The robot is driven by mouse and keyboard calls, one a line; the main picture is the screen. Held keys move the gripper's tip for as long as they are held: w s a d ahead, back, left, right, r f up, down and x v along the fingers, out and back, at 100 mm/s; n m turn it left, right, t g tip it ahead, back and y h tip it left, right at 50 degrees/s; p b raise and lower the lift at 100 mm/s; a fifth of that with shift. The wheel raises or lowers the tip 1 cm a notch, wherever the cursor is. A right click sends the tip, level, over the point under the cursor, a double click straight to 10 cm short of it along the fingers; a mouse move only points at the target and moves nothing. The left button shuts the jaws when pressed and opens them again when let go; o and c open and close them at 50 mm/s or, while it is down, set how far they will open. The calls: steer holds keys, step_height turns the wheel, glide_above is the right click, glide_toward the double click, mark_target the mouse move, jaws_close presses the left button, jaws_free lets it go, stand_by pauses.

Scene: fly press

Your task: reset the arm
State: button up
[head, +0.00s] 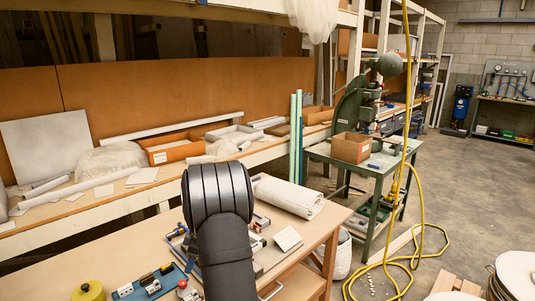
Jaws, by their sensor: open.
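My arm rises dark and ribbed at the bottom centre, over the wooden bench (105,262). My gripper does not show; the arm links may hide it. A green machine that looks like the fly press (352,103) stands on a green metal stand (378,178) to the right of the bench. Its details are too small to read, and I cannot make out a handle's position.
Small parts on a blue tray (138,291), a yellow round object (88,291), a white card (288,239) and a white roll (290,196) lie on the bench. A cardboard box (350,148) sits on the stand. A yellow hose (422,235) hangs and coils on the floor.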

mark_target(183, 283)
steer(key=x, duration=1)
steer(key=shift+a+f, duration=0.1)
steer(key=shift+f, duration=0.05)
steer(key=shift+s+r+m+t, duration=0.15)
steer(key=shift+r+m+t, duration=0.15)
steer(key=shift+m, duration=0.6)
steer(key=m+t, duration=0.1)
steer(key=m, duration=0.1)
steer(key=m+t, duration=0.1)
steer(key=m, duration=0.2)
steer(key=shift+s+f+h, duration=0.1)
steer(key=shift+s+h, duration=0.05)
steer(key=shift+h, duration=0.25)
steer(key=shift+s+a+m+t+h, duration=0.1)
steer(key=shift+m+t+h, duration=0.15)
steer(key=shift+m, duration=0.85)
steer(key=shift+s+a+m+t+h, duration=0.1)
steer(key=shift+m+t+h, duration=0.15)
steer(key=shift+m, duration=0.85)
steer(key=shift+m+h, duration=0.3)
steer(key=shift+m, duration=0.5)
steer(key=shift+a+m+t+h, duration=0.1)
steer(key=shift+m+t+h, duration=0.3)
steer(key=shift+m, duration=0.9)
steer(key=shift+n, duration=0.6)
steer(key=shift+n+y, duration=0.4)
steer(key=shift+n, duration=0.2)
steer(key=shift+w+n+g, duration=0.1)
steer(key=shift+n+g, duration=0.2)
steer(key=shift+n, duration=0.2)
